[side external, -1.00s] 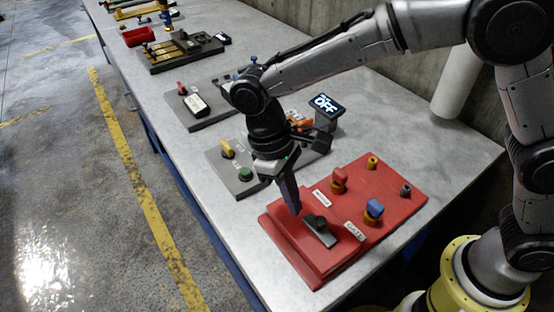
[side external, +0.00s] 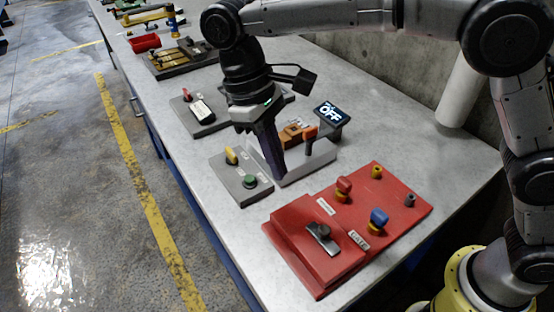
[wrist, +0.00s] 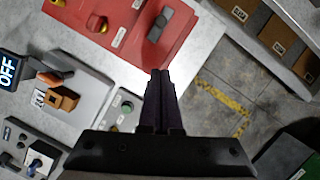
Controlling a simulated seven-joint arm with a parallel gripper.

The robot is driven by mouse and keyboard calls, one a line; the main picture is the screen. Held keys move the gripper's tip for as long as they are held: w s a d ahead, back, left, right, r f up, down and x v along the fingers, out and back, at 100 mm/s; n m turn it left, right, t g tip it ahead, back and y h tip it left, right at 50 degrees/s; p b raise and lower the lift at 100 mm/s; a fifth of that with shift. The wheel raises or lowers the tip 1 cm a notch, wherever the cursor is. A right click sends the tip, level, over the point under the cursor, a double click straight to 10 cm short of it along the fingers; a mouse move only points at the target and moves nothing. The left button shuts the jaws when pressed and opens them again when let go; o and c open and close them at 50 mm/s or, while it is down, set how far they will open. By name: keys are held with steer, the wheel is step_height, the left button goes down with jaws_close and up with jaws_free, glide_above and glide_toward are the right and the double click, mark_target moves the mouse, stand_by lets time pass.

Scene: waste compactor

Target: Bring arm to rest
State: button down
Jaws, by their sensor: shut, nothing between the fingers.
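My gripper (side external: 279,176) is shut and empty, pointing down above the bench in the side view. Its tips appear over the grey panel with the green button, to the left of the red panel; the exact height is hard to tell. In the wrist view my gripper (wrist: 160,74) shows its two dark fingers pressed together with nothing between them. The red panel (side external: 290,250) carries a dark lever (side external: 322,236), a red knob (side external: 343,187) and a blue knob (side external: 378,219). The lever also shows in the wrist view (wrist: 160,24), beyond the fingertips.
A grey panel holds a yellow switch (side external: 232,156) and a green button (side external: 250,181). A small display (side external: 331,114) reads OFF behind an orange-brown block (side external: 294,135). More panels and a red bin (side external: 145,42) lie farther along the bench (side external: 420,110). A concrete wall stands behind.

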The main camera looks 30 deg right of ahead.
steer(key=s+d+r+m+t+y, duration=0.1)
steer(key=s+d+r+m+t, duration=0.15)
steer(key=d+r, duration=0.5)
steer(key=s+d+r+m+t+y, duration=0.1)
steer(key=s+d+r, duration=0.3)
steer(key=d, duration=0.6)
steer(key=s+d+f+m+t, duration=0.2)
steer(key=s+d+f+t, duration=0.1)
steer(key=s+d, duration=0.5)
steer(key=s+d+f+t, duration=0.1)
steer(key=s+f+t, duration=0.1)
steer(key=f, duration=0.5)
steer(key=shift+s, duration=0.8)
